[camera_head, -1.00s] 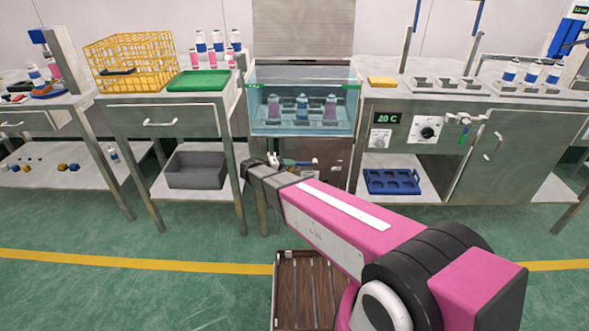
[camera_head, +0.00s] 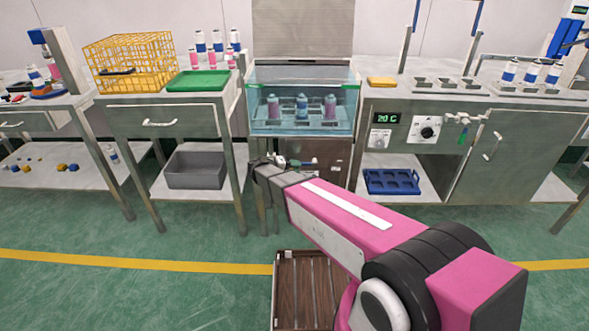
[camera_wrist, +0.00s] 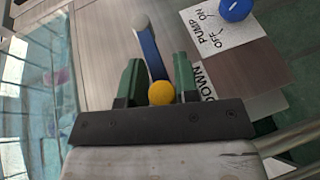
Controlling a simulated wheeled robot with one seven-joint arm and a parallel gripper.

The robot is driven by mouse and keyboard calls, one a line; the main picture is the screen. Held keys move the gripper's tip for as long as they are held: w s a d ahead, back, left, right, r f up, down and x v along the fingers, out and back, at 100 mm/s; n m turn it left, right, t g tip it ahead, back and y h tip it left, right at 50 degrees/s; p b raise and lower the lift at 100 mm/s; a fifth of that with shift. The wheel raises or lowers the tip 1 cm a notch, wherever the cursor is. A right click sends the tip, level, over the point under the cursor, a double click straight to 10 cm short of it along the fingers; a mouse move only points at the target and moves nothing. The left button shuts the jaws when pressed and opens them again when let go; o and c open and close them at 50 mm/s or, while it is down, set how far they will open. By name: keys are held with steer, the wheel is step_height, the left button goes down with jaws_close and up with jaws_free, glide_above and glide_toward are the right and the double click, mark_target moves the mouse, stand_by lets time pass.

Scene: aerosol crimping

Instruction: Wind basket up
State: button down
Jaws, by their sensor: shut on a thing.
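In the wrist view my gripper (camera_wrist: 159,78) has its two green fingers on either side of a yellow ball knob (camera_wrist: 161,93), shut on it. The knob sits at the end of a blue crank arm (camera_wrist: 150,55) that runs to a pale hub (camera_wrist: 141,23) on the metal front panel. In the head view my arm's end reaches the cabinet front below the tank, and the fingers are hard to make out. The basket (camera_head: 314,123) is in the glass water tank (camera_head: 262,116) with three bottles (camera_head: 302,106) upright in it.
A panel label reading DOWN (camera_wrist: 204,80) is beside the right finger. A blue pump knob (camera_wrist: 235,9) is at upper right. The tank glass (camera_wrist: 35,100) is at left. Table legs (camera_head: 243,190) stand close left of my wrist.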

steer(key=shift+a+r+y, duration=0.1)
steer(key=shift+r+y, duration=0.05)
steer(key=shift+y, duration=0.45)
